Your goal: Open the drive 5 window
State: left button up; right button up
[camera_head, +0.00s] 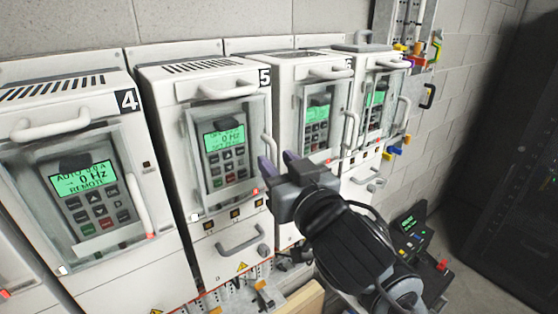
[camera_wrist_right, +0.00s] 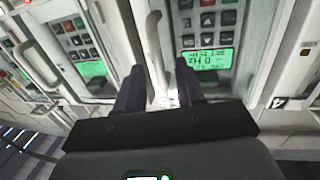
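Drive 5 (camera_head: 165,110) is a white cabinet with a "5" label at its upper right. Its clear framed window (camera_head: 193,135) appears closed over a keypad and a green display reading 0 Hz; the display also shows upside down in the right wrist view (camera_wrist_right: 207,60). A white upright handle (camera_wrist_right: 154,45) runs along the window edge nearest my right gripper. My right gripper (camera_head: 277,161) is open, with its two dark purple fingers apart. In the right wrist view the handle lies in line with the gap between the fingers; I cannot tell whether they touch it. My left gripper is not in view.
Drive 4 (camera_head: 62,100) stands to the left, and more similar drives (camera_head: 318,75) stand to the right, each with protruding handles. A lower handle (camera_head: 240,238) sits beneath drive 5's window. A dark cabinet (camera_head: 510,160) stands far right, with open floor before it.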

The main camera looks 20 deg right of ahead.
jog(key=shift+w, duration=0.2)
grip_shut()
dwell(0.4)
